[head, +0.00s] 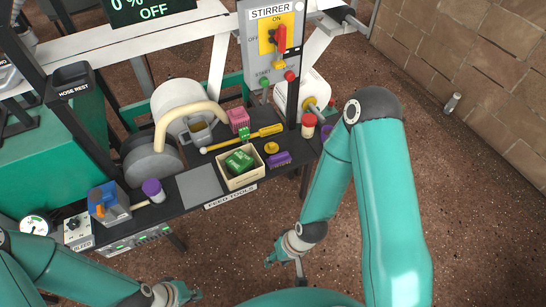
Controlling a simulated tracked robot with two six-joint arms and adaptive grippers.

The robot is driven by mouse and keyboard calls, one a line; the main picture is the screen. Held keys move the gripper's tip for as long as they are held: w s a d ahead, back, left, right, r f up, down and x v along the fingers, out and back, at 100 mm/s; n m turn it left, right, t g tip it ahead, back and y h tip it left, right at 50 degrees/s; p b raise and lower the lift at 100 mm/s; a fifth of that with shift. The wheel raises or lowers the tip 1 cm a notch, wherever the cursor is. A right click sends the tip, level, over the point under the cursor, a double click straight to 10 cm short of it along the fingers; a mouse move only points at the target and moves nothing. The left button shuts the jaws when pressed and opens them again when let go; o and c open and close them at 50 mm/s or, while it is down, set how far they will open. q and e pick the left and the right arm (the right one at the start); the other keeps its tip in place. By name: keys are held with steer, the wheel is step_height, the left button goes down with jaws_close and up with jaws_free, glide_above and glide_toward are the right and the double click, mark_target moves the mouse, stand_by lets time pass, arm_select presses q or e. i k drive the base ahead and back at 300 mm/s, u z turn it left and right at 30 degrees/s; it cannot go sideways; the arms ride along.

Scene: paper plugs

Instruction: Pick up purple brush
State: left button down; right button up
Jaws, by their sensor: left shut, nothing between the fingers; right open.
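My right gripper (285,264) hangs below and in front of the shelf, open and empty, apart from the brush. My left gripper (192,293) is at the bottom of the head view, low over the floor, shut and empty, far from the brush.
The cream box (240,184) holds green blocks. A purple-topped container (153,190) is further left. Speckled floor lies open in front of the shelf.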

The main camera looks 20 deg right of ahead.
mark_target(278, 159)
steer(key=i, duration=0.85)
steer(key=z, duration=0.05)
